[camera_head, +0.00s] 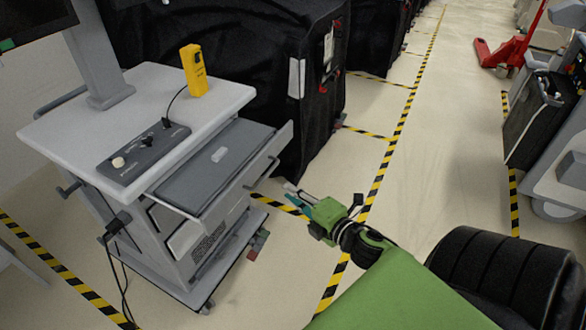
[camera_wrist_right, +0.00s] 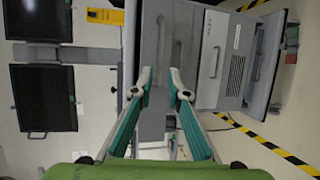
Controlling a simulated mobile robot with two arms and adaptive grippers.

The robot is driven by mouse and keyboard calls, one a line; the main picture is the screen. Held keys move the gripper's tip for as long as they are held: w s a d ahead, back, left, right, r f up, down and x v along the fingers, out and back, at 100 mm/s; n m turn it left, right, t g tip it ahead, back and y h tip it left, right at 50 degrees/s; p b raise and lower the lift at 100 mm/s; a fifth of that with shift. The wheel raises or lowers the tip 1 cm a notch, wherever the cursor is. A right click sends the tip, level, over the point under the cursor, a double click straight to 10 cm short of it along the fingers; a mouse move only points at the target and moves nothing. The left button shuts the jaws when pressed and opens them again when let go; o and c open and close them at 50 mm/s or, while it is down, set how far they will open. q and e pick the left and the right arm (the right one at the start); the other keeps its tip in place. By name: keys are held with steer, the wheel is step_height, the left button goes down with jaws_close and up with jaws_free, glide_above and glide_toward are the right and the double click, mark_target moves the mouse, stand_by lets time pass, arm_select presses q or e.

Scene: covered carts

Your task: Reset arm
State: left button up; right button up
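My right arm, green, comes in from the lower right of the head view. Its gripper (camera_head: 289,191) is in front of the grey cart (camera_head: 85,135), to the right of the cart's pulled-out drawer (camera_head: 214,166) and apart from it. In the right wrist view the two teal fingers of the right gripper (camera_wrist_right: 159,76) stand with a gap between their tips and hold nothing. The cart's grey front (camera_wrist_right: 206,62) shows beyond them, turned sideways. My left gripper is in neither view.
A yellow handheld device (camera_head: 195,72) and a dark control panel (camera_head: 143,155) are on the cart top. Black-covered carts (camera_head: 240,60) stand behind. Another grey cart (camera_head: 570,150) is at the right edge, and a red pallet jack (camera_head: 505,50) farther back. The striped-tape aisle (camera_head: 450,130) has free floor.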

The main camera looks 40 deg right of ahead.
stand_by(0.5)
steer(key=s+f+m+g+h, duration=0.1)
steer(key=s+f+m+g, duration=0.2)
steer(key=f, duration=0.7)
steer(key=s+f+m+g, duration=0.25)
steer(key=s+f, duration=0.25)
steer(key=f, duration=0.6)
steer(key=s+f+m+g+h, duration=0.15)
steer(key=s+f+m, duration=0.25)
steer(key=f, duration=0.6)
steer(key=s+a+f+m+g, duration=0.2)
steer(key=s+a+f, duration=0.2)
steer(key=s, duration=0.5)
steer(key=s+a+f+m+g+y, duration=0.1)
steer(key=s+a+f+m+g, duration=0.1)
steer(key=s+a+f, duration=0.3)
steer(key=s+a+f+m+g+y, duration=0.1)
steer(key=s+a+f+m+g, duration=0.2)
steer(key=s+f, duration=0.8)
steer(key=s+a+g, duration=0.1)
steer(key=s+a, duration=0.1)
steer(key=s, duration=0.1)
steer(key=shift+s+f, duration=0.15)
steer(key=shift+s, duration=0.1)
